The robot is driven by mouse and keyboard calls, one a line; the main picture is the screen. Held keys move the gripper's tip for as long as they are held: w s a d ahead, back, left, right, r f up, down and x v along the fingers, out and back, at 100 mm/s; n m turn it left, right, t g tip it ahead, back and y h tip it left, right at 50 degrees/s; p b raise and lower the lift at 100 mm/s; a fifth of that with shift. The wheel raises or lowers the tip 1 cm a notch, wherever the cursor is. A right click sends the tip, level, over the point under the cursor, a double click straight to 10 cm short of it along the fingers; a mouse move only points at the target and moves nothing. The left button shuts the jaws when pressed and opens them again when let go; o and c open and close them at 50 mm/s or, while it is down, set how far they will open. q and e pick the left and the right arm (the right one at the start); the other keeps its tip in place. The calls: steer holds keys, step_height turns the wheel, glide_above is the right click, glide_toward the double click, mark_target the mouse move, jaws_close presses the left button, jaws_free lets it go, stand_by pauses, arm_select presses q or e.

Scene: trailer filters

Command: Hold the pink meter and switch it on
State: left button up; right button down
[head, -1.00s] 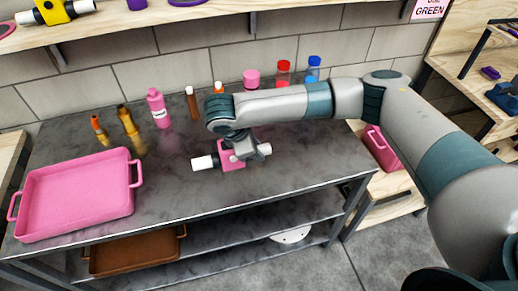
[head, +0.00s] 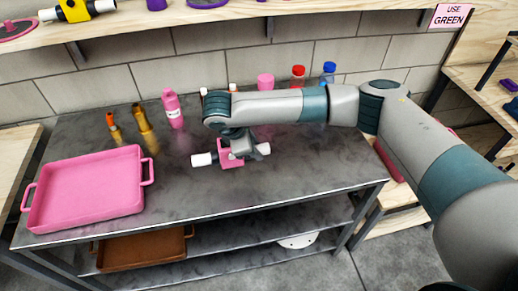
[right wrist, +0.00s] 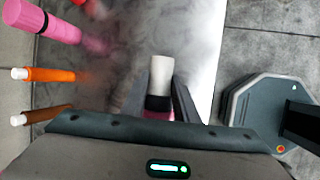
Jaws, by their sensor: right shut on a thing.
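The pink meter (head: 226,160), a small pink body with white ends, is at the middle of the grey bench top in the head view. My right gripper (head: 238,150) reaches down from above and is shut on it. In the right wrist view a white end with a black band and a bit of pink of the meter (right wrist: 160,76) shows between the fingers of my right gripper (right wrist: 160,100). I cannot tell whether the meter touches the bench. Its switch is not visible. My left gripper is not in view.
A pink tray (head: 148,182) stands at the left of the bench (head: 265,195). Two yellow-orange bottles (head: 145,128) and a pink bottle (head: 173,108) stand behind it. A pink cup (head: 265,82), red-capped (head: 298,72) and blue-capped (head: 329,69) bottles stand at the back. The front right is clear.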

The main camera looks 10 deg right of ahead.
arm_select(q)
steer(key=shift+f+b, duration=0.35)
arm_select(e)
steer(key=w+a, duration=0.3)
steer(key=a, duration=0.1)
steer(key=shift+w+a, duration=0.35)
steer(key=shift+w, duration=0.05)
stand_by(0.4)
steer(key=shift+f, duration=0.1)
stand_by(0.5)
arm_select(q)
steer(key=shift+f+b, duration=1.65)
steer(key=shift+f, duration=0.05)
arm_select(e)
steer(key=shift+f, duration=5.3)
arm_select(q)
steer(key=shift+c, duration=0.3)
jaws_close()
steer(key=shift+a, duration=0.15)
